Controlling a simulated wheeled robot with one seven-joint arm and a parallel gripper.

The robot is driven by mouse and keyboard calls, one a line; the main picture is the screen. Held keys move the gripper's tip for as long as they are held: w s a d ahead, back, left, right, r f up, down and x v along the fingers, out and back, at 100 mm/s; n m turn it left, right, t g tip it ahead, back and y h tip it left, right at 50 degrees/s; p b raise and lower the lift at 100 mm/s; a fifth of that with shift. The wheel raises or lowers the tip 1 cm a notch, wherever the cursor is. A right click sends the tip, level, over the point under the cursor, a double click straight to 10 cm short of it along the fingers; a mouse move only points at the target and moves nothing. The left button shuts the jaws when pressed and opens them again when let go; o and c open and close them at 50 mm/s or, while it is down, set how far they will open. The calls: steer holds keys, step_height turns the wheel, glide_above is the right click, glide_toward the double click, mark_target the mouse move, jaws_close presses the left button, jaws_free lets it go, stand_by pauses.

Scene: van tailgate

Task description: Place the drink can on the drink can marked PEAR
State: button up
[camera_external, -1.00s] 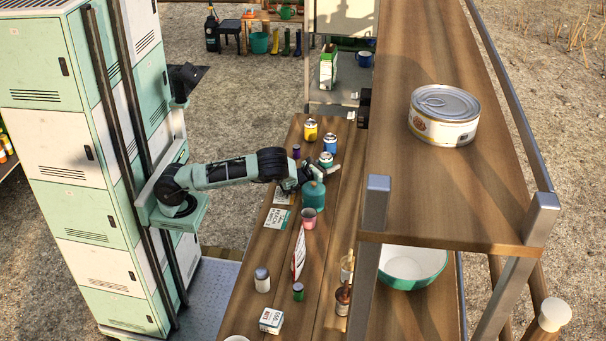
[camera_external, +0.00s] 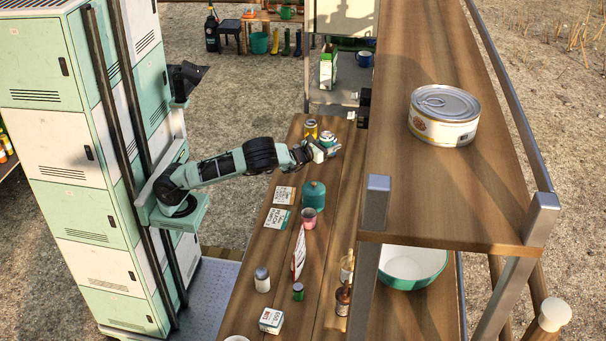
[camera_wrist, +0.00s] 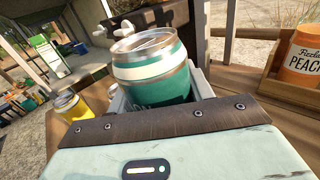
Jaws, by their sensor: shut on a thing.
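My gripper (camera_external: 326,152) is over the far end of the wooden table, shut on a drink can. In the wrist view the held drink can (camera_wrist: 150,70) is teal with a white band and a silver rim, slightly tilted in the picture, between my gripper's fingers (camera_wrist: 160,93). I cannot read PEAR on any can.
A raised wooden shelf (camera_external: 440,200) with a large tin (camera_external: 444,116) lies right. In the wrist view an orange PEACH jar (camera_wrist: 300,57) sits in a wooden crate.

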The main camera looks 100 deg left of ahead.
steer(key=s+a+r, duration=0.3)
steer(key=a, duration=0.5)
steer(key=s+a+r, duration=0.3)
steer(key=a+r, duration=0.1)
steer(key=a, duration=0.3)
steer(key=s+a+r, duration=0.3)
steer(key=a, duration=0.5)
steer(key=f, duration=0.3)
steer(key=s+a+f, duration=0.1)
steer(key=f, duration=0.1)
steer(key=shift+f+p, duration=0.15)
steer(key=shift+p, duration=0.15)
steer(key=shift+f, duration=2.25)
steer(key=shift+f, duration=0.1)
steer(key=shift+f, duration=0.15)
steer(key=o, duration=0.9)
steer(key=shift+o, duration=0.2)
steer(key=shift+r, duration=0.2)
